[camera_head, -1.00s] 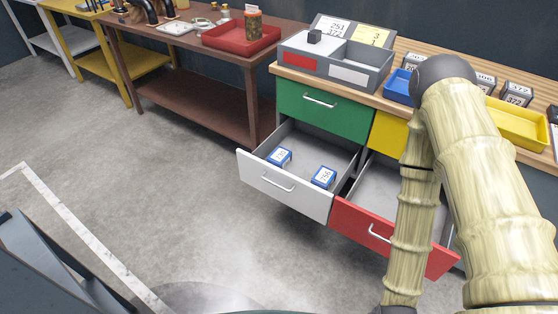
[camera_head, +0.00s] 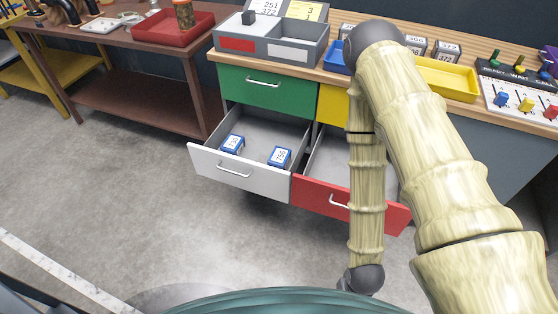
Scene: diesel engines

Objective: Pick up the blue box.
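Two small blue boxes with white number labels lie in the open white-fronted drawer (camera_head: 222,171). One blue box (camera_head: 232,144) is at the left of the drawer, and the other blue box (camera_head: 280,156) is at the right, apart from it. Which of them the task means cannot be told. My arm hangs to the right of the drawer, in front of the open red drawer (camera_head: 312,195). My gripper is not visible; the lowest arm part in view is a dark joint near the bottom of the picture.
A closed green drawer (camera_head: 265,88) sits above the white one. The worktop carries a grey divided tray (camera_head: 318,52), a yellow tray (camera_head: 447,79) and a button panel (camera_head: 520,92). A brown table (camera_head: 120,62) stands left. Floor before the drawers is clear.

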